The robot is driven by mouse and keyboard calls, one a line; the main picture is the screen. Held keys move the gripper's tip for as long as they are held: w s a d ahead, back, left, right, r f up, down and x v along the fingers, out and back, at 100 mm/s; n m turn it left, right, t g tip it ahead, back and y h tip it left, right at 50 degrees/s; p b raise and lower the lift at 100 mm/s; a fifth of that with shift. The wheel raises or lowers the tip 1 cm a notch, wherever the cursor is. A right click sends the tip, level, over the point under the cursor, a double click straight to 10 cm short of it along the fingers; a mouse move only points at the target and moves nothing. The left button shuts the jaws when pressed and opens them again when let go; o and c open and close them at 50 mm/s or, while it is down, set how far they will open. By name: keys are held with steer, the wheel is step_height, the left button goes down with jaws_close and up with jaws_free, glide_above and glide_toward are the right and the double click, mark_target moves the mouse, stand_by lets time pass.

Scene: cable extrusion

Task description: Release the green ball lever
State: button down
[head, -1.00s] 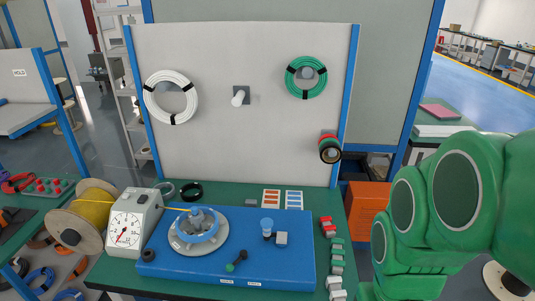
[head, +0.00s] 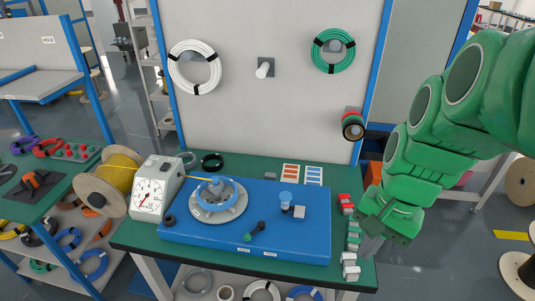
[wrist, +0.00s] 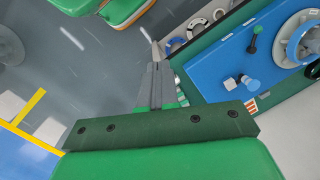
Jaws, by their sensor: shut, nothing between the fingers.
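A blue-ringed wheel (head: 216,196) and a blue knob (head: 286,198) rise from the plate. A white dial gauge (head: 152,190) and yellow cable spool (head: 112,178) stand left.

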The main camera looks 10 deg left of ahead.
steer(key=w+a+f+m+h, duration=0.1)
steer(key=w+a+m+h, duration=0.1)
steer(key=w+a+m, duration=0.6)
steer(key=w+a+f+m+h, duration=0.1)
steer(key=w+a+f+m, duration=0.3)
steer(key=w, duration=0.8)
steer(key=a+f+m+h, duration=0.1)
steer(key=a+f, duration=0.4)
steer(key=a, duration=0.8)
steer(key=a+f+m+h, duration=0.1)
steer(key=a+f+m, duration=0.2)
steer(key=a, duration=0.9)
steer(key=shift+w+a+f, duration=0.25)
steer(key=shift+a+f, duration=0.15)
steer(key=shift+f, duration=0.55)
